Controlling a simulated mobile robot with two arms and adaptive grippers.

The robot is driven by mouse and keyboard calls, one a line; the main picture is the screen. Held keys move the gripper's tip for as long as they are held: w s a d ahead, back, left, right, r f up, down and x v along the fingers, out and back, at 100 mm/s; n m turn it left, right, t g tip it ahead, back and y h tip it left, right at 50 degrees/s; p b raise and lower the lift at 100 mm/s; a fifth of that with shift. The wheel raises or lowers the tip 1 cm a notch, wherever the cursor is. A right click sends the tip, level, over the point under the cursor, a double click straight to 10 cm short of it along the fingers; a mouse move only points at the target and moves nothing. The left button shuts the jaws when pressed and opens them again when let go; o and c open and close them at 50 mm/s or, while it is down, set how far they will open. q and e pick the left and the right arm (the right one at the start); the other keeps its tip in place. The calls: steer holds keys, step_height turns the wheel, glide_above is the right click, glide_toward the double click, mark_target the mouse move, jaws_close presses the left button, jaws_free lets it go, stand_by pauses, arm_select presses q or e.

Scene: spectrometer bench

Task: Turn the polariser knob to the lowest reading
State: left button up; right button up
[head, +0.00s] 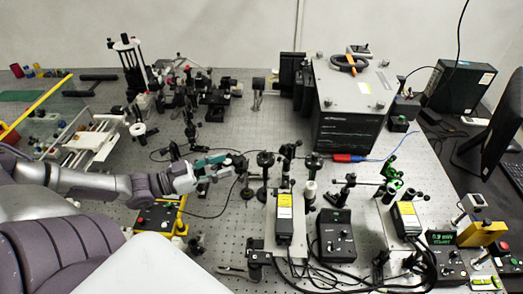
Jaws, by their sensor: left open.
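My left gripper (236,163) reaches in from the left over the middle of the bench, with its teal fingers pointing right. It is open, and I see nothing between its fingers. A black round mount on a post (265,160) stands just right of the fingertips, with a small gap seeming to show between them. A similar black round mount (313,162) stands farther right. I cannot tell which of these carries the polariser knob. A small meter with a green lit display (441,239) stands at the front right; its digits are too small to read surely. My right gripper is not in view.
Several posts and boxes with yellow labels (284,203) crowd the front right, with black cables around them. A large grey instrument (345,100) stands behind. A black box with a red button (156,218) lies below my left forearm. Bare perforated bench (215,235) shows at the front middle.

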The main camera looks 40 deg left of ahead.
mark_target(262, 159)
arm_select(q)
steer(key=shift+b+x, duration=1.95)
steer(key=shift+x, duration=4.15)
steer(key=shift+s, duration=0.1)
jaws_close()
steer(key=shift+r, duration=0.1)
